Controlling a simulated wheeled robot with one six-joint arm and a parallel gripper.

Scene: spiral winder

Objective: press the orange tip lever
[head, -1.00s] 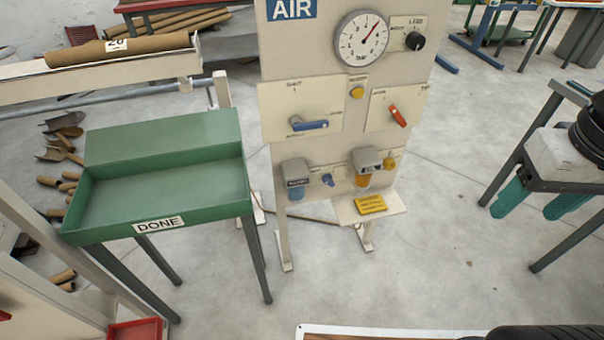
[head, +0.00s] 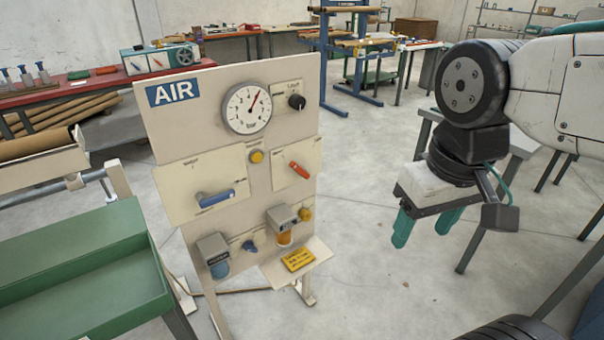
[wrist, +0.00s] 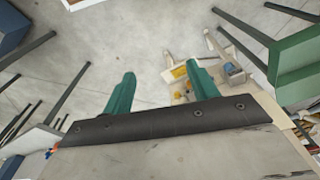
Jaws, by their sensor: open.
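The orange tip lever (head: 299,170) is a small orange-red handle on a cream plate at the right side of the AIR panel (head: 160,125). It slants down to the right. My gripper (head: 423,236) hangs to the right of the panel, pointing down, with its two teal fingers apart and nothing between them. It is well clear of the lever. The wrist view shows the same open fingers (wrist: 161,75) with bare floor and the panel's foot area beyond. I cannot make out the lever in the wrist view.
A blue lever (head: 215,197), a yellow button (head: 256,156), a gauge (head: 247,108) and a black knob (head: 297,102) are also on the panel. A shelf with a yellow sign (head: 298,259) juts out below. A green tray (head: 80,245) stands left. Floor between panel and gripper is clear.

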